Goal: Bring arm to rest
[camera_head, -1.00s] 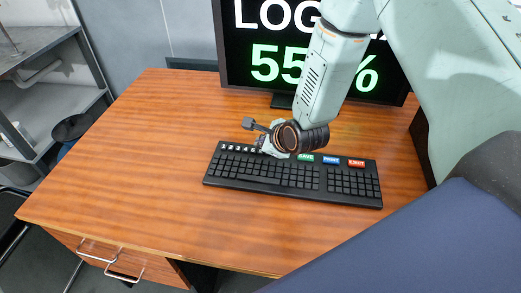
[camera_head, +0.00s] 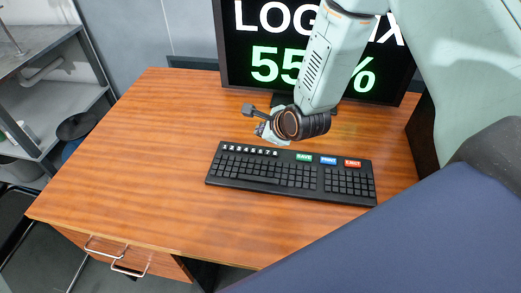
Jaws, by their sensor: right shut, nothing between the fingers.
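My right arm comes in from the upper right and reaches over the desk. My right gripper (camera_head: 263,131) is shut and empty, just behind the back edge of the black keyboard (camera_head: 291,173) and apart from it in the picture. The fingers are small here and partly hidden by the wrist. The keyboard lies on the desk, with a row of white numbered keys (camera_head: 250,149) at its back left. It also has a green key (camera_head: 304,156), a blue key (camera_head: 328,160) and a red key (camera_head: 352,163). My left gripper is not in view.
A monitor (camera_head: 236,70) stands at the back of the wooden desk (camera_head: 150,150) and shows "55%" in green, partly covered by my arm. Grey shelves (camera_head: 75,105) stand at the left. The desk's left part is clear. Drawers (camera_head: 135,256) are at its front.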

